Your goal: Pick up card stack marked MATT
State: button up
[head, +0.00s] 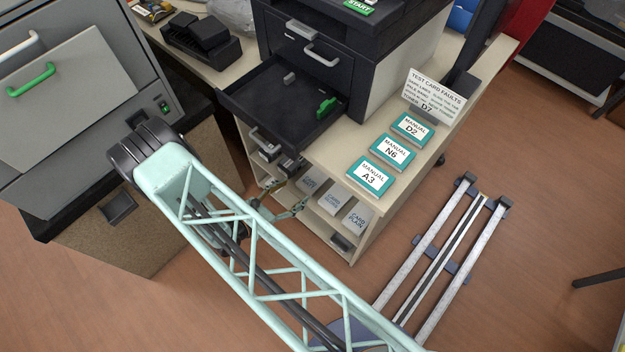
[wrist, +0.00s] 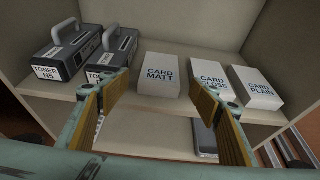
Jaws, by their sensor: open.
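The white card stack marked MATT (wrist: 160,75) lies on the upper cabinet shelf (wrist: 135,101), between a toner cartridge and the card stack marked GLOSS (wrist: 209,76). In the head view, the leftmost of the three stacks (head: 310,181) has a label too small to read surely. My gripper (wrist: 160,90) is open and empty in front of the shelf. Its fingers are on either side of the MATT stack in the picture, apart from it. The right finger partly covers the GLOSS stack. In the head view my gripper (head: 285,207) shows small at the shelf opening.
The card stack marked PLAIN (wrist: 256,86) lies right of GLOSS. Toner cartridges with handles, one marked N5 (wrist: 63,62), stand left of MATT. The lower shelf (wrist: 155,135) holds a dark object at right. Above, an open printer drawer (head: 270,105) and manuals (head: 385,152) occupy the counter.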

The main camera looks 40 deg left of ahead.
aim_at(313, 179)
jog(key=shift+w, duration=0.15)
jog(key=shift+b+x, duration=0.85)
jog(key=shift+x, duration=3.3)
jog(key=shift+d, duration=0.1)
jog(key=shift+b+x, duration=0.7)
jog(key=shift+x, duration=1.9)
jog(key=shift+c, duration=0.3)
jog(key=c, duration=0.7)
jog(key=shift+c, duration=0.2)
